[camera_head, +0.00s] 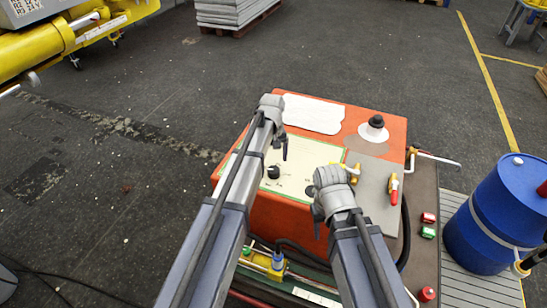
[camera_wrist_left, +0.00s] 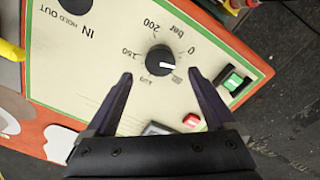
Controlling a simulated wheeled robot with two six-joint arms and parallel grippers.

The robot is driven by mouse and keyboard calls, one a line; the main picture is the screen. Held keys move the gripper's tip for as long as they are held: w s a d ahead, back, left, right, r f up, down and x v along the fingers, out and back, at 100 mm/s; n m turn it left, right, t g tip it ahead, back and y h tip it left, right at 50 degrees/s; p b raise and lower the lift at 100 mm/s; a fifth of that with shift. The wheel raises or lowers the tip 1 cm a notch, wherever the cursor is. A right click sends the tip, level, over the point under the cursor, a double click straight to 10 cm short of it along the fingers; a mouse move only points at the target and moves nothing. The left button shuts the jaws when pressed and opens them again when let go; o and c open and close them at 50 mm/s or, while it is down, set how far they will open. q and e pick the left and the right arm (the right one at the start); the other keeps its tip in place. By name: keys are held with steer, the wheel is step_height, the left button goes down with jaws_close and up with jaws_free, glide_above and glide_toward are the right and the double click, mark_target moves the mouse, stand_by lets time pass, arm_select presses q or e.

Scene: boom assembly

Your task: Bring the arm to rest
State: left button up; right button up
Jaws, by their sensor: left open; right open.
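My left gripper (camera_head: 284,148) hangs over the orange machine (camera_head: 392,128) with its control panel (camera_head: 295,160). In the left wrist view, my left gripper (camera_wrist_left: 160,78) is open and empty. I cannot tell whether the fingertips touch the panel. My right gripper (camera_head: 318,215) is at the machine's front edge, open, with its fingertips partly hidden by its wrist.
A green switch (camera_wrist_left: 234,82) and a red button (camera_wrist_left: 192,120) sit near the knob. The machine top has a red-handled valve (camera_head: 393,188) and a black-capped filler (camera_head: 375,124). A blue barrel (camera_head: 490,215) stands at right.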

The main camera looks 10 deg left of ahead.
arm_select(q)
step_height(320, 180, up, 2)
steer(key=shift+r+p, duration=0.1)
steer(key=shift+p, duration=0.5)
steer(key=s+d+m, duration=0.4)
steer(key=s, duration=0.9)
steer(key=s+d+m+y, duration=0.1)
steer(key=s+d+m, duration=0.3)
steer(key=s, duration=0.8)
steer(key=shift+s+m, duration=0.4)
